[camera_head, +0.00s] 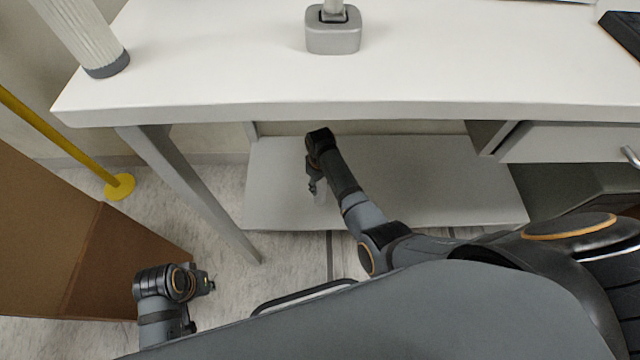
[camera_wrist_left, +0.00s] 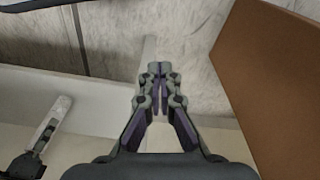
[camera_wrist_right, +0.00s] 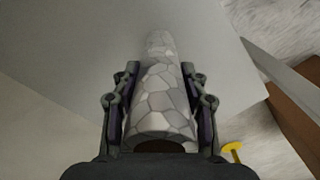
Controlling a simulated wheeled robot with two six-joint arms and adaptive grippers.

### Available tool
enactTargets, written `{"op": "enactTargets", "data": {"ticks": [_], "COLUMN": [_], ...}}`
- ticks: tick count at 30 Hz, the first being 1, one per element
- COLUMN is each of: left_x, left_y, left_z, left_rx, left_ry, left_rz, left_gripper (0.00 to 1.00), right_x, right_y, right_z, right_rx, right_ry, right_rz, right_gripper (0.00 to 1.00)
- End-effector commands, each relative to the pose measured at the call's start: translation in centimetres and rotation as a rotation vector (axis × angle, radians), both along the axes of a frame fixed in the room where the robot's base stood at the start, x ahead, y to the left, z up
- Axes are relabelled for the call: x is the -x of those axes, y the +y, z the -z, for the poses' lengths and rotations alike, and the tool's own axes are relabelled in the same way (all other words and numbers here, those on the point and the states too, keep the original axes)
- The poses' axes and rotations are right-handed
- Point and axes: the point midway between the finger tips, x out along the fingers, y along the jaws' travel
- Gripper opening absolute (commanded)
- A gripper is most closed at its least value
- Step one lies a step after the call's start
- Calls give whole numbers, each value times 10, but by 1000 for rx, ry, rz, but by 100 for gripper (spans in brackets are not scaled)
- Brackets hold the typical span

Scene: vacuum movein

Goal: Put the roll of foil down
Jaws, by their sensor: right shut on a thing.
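The roll of foil (camera_wrist_right: 162,95) is a pale grey cylinder with a cracked-stone pattern, seen lengthwise in the right wrist view. My right gripper (camera_wrist_right: 162,85) is shut on it, one finger on each side. In the head view this gripper (camera_head: 317,186) is under the desk, over the grey lower shelf (camera_head: 430,190). I cannot tell if the roll touches the shelf. My left gripper (camera_wrist_left: 157,72) is empty, its fingertips together. In the head view it (camera_head: 206,283) is low at the left, apart from the shelf.
The white desk top (camera_head: 230,75) overhangs the shelf. A slanted grey desk leg (camera_head: 190,185) stands left of the shelf, with a drawer (camera_head: 570,143) at the right. A brown box (camera_head: 85,240) and a yellow pole (camera_head: 60,140) stand at the left. Some floor (camera_head: 250,285) is clear.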

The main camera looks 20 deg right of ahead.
Motion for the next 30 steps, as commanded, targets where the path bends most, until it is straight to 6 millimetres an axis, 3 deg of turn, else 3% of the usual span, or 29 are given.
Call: {"op": "enactTargets", "data": {"ticks": [7, 8, 12, 24, 30], "left_x": [0, 0, 0, 0, -7], "left_y": [0, 0, 0, 0, 10], "left_z": [1, 1, 2, -1, 40], "left_rx": [1, 1, 1, -1, -19], "left_ry": [-3, -3, -2, -1, 4], "left_rz": [0, 0, 0, -1, -15], "left_gripper": [0, 0, 0, 0, 0], "right_x": [-1, 0, 0, 0, 0], "right_y": [0, 0, 0, 0, 0], "right_z": [2, 3, 2, -3, -18], "right_rx": [0, 0, 0, 0, 0], "right_ry": [-1, -1, 0, 0, 0], "right_rz": [0, 0, 0, 0, 0], "right_gripper": [0, 47, 66, 67, 67]}}
